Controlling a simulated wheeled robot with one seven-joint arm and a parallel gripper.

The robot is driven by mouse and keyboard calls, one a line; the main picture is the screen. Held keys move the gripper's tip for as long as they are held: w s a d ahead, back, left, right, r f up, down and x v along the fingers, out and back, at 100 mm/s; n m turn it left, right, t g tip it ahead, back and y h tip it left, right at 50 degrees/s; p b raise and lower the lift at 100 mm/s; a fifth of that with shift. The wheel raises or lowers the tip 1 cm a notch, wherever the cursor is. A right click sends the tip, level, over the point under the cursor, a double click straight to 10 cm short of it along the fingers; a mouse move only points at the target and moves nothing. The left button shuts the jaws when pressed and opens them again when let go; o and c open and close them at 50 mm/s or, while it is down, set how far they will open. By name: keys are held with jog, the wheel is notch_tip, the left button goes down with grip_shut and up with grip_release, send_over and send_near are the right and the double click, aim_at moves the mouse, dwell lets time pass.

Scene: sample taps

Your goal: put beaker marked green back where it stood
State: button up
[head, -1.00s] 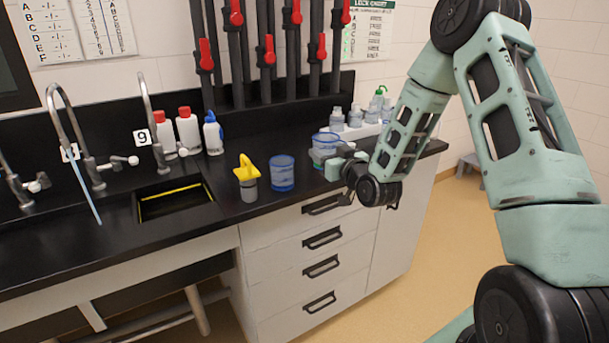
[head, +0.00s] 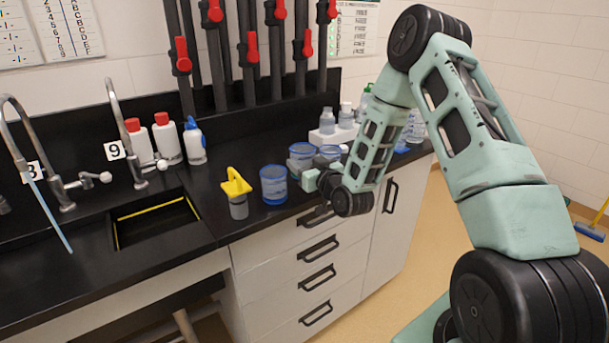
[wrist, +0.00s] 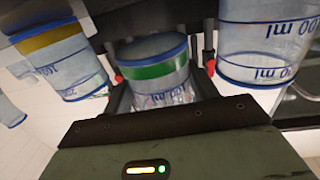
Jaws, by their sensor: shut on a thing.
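My gripper (wrist: 160,80) is shut on the beaker marked green (wrist: 158,68), which has a green band below a blue rim and sits between the fingers in the wrist view. In the head view my gripper (head: 310,181) is at the counter's front edge, beside the clear blue-rimmed beakers. I cannot tell there whether the held beaker touches the counter. In the wrist view, a beaker with a yellow band (wrist: 62,60) stands left of the held one, and another beaker (wrist: 262,42) with no coloured band visible stands right.
A blue beaker (head: 273,187) stands on the black counter (head: 222,212) left of my gripper. Bottles (head: 168,140) stand behind. A white rack (head: 332,136) with small bottles is behind the arm.

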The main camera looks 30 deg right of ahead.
jog(key=shift+f, duration=2)
jog(key=shift+f, duration=0.1)
jog(key=o, duration=1)
jog(key=shift+c, duration=0.2)
